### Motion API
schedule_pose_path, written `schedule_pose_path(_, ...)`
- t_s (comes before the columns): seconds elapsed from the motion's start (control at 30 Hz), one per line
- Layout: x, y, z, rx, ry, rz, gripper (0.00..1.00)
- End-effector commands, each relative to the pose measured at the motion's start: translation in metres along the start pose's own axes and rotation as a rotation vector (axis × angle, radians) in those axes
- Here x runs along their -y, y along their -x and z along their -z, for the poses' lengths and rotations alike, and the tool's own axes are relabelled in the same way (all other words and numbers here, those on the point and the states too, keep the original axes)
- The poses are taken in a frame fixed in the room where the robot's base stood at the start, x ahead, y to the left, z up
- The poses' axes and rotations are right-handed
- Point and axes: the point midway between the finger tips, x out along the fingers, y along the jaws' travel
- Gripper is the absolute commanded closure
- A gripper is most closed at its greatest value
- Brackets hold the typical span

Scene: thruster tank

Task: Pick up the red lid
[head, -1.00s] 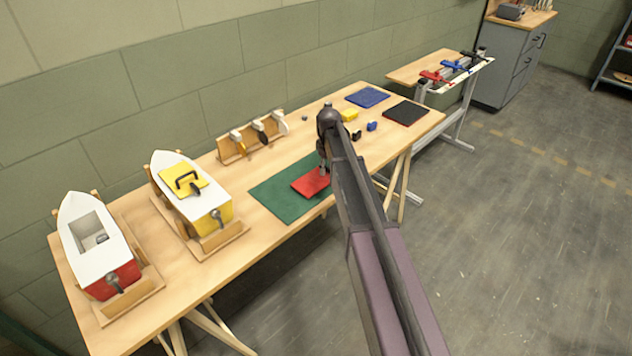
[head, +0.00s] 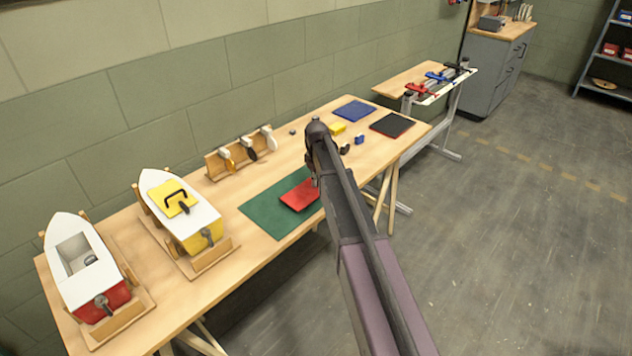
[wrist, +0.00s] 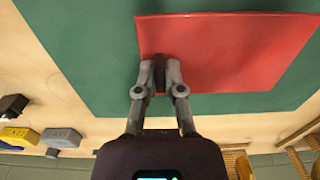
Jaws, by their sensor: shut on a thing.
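The red lid (head: 299,195) is a flat red plate over the green mat (head: 262,217) on the bench in the head view. In the wrist view the lid (wrist: 236,50) fills the upper right, over the green mat (wrist: 90,50). My gripper (wrist: 159,75) is shut on a dark upright handle at the lid's near edge. In the head view my arm hides the lid's right end and the fingers. I cannot tell whether the lid touches the mat or is slightly above it.
Two boats stand left in wooden cradles: one with red (head: 84,268), one with yellow and a yellow lid (head: 170,196). A propeller rack (head: 240,155), a blue mat (head: 354,110), a black mat (head: 393,125) and small blocks lie farther back.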

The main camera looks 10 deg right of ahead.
Motion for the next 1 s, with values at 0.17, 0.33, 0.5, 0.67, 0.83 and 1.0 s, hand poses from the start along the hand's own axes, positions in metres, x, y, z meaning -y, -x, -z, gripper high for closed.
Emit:
schedule_pose_path(0.17,0.000,0.016,0.000,0.000,0.000,0.000,1.00)
schedule_pose_path(0.33,0.000,0.031,0.000,0.000,0.000,0.000,1.00)
schedule_pose_path(0.5,0.021,0.031,-0.030,0.000,0.000,0.000,1.00)
schedule_pose_path(0.67,0.043,0.035,-0.061,0.000,0.000,0.000,1.00)
schedule_pose_path(0.83,0.064,0.038,-0.091,0.000,0.000,0.000,1.00)
schedule_pose_path(1.0,0.079,0.041,-0.113,0.000,0.000,0.000,1.00)
